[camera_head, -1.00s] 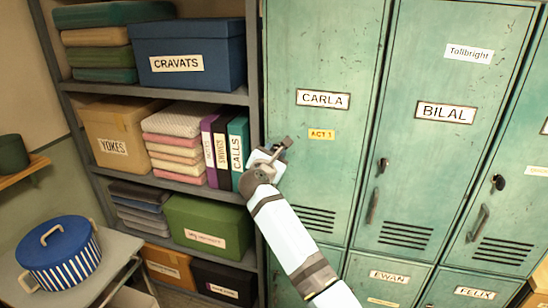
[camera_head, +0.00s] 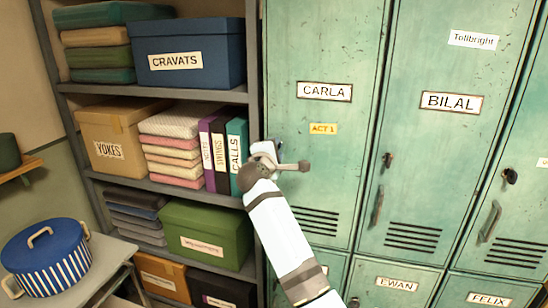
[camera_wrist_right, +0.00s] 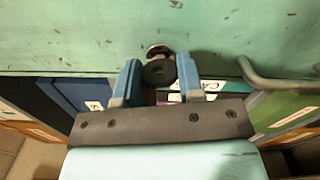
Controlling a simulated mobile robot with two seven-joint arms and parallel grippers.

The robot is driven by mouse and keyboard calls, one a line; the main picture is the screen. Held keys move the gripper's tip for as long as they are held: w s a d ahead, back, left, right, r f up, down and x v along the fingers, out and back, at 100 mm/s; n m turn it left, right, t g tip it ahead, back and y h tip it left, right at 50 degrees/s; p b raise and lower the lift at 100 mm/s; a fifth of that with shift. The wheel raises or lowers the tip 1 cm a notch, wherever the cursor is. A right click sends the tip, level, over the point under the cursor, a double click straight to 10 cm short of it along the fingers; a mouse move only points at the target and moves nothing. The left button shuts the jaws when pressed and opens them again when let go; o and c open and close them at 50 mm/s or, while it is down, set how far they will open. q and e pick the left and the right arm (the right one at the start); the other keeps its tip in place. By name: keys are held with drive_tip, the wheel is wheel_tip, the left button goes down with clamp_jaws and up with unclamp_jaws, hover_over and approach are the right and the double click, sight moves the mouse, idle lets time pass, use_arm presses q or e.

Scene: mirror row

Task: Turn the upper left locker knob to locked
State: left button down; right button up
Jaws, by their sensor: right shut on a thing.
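The upper left locker, labelled CARLA (camera_head: 318,60), is a worn green door with a yellow ACT 1 tag, and it is closed. My right gripper (camera_head: 266,155) is at the left edge of this door. In the right wrist view its blue fingers (camera_wrist_right: 160,76) are shut on the round dark knob (camera_wrist_right: 159,71), one finger on each side. The gripper and wrist hide the knob in the head view, and I cannot read its locked or unlocked mark. My left gripper is in neither view.
In the wrist view a grey bar handle (camera_wrist_right: 275,84) stands out from the door beside the right finger. The BILAL locker (camera_head: 440,60) is to the right. A shelf (camera_head: 200,98) with boxes and binders borders the left. A blue striped pot (camera_head: 47,262) stands on a table.

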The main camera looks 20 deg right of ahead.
drive_tip(key=shift+f+m+b, duration=0.1)
drive_tip(key=shift+m+b, duration=0.7)
drive_tip(key=shift+m, duration=0.4)
drive_tip(key=o, duration=0.9)
drive_tip(key=shift+o, duration=0.2)
